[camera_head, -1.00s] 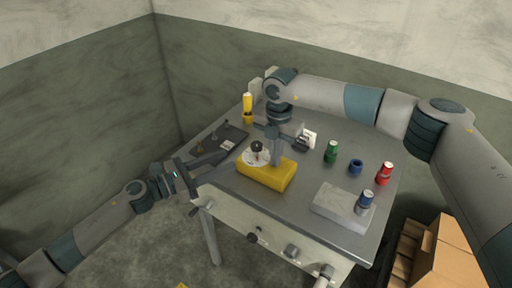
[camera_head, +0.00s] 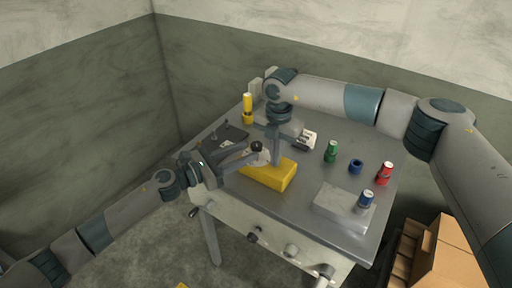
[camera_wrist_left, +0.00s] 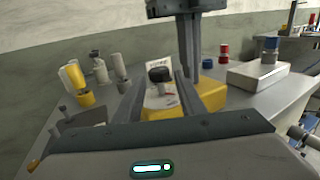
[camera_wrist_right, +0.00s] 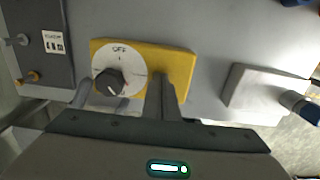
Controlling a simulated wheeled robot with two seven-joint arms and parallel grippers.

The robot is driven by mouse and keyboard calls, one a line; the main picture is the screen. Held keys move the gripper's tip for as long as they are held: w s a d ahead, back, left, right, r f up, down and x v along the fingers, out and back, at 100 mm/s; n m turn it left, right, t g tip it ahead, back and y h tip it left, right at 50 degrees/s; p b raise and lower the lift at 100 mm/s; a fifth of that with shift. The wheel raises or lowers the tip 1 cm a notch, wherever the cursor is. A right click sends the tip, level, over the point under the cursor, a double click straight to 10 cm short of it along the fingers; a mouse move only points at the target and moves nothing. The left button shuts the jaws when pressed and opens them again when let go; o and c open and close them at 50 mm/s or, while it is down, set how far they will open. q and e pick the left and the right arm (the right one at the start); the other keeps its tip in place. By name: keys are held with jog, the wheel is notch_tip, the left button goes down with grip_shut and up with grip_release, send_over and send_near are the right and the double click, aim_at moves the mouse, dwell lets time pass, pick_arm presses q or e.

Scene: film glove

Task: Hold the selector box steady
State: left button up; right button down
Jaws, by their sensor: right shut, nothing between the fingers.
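The yellow selector box (camera_head: 275,176) lies on the grey table, with a white dial face and a black knob (camera_head: 257,146). In the right wrist view the dial (camera_wrist_right: 120,65) reads OFF at its edge, with the knob (camera_wrist_right: 109,82) on it. My left gripper (camera_head: 247,154) is open at the box's left end; in the left wrist view its fingers (camera_wrist_left: 166,90) stand either side of the knob (camera_wrist_left: 159,75). I cannot tell if they touch it. My right gripper (camera_head: 276,160) is shut and empty, its tips (camera_wrist_right: 162,77) down at the box's plain part, right of the dial. Contact is unclear.
A dark tray (camera_head: 232,135) lies left of the box. A yellow cylinder (camera_head: 248,108) stands at the back. Green (camera_head: 331,151), blue (camera_head: 355,167) and red (camera_head: 384,173) parts stand right, behind a pale block (camera_head: 342,203) with a blue-topped part (camera_head: 366,199).

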aim_at(257, 148)
pick_arm(q)
jog(key=shift+x, duration=2.2)
jog(key=c, duration=0.8)
jog(key=shift+d+f+n+t+y, duration=0.1)
jog(key=shift+n+t+y, duration=0.3)
jog(key=shift+t, duration=0.1)
jog(key=shift+s+d+n+t+y, duration=0.1)
jog(key=shift+d+n+t+y, duration=0.05)
jog(key=shift+n+t+y, duration=1.8)
jog(key=n+t+y, duration=0.1)
jog(key=n+y, duration=0.1)
jog(key=n+t+y, duration=0.1)
jog(key=y, duration=0.2)
jog(key=shift+n+y, duration=0.35)
jog(key=shift+n+t+y, duration=0.25)
jog(key=shift+n+y, duration=0.15)
jog(key=shift+y, duration=0.4)
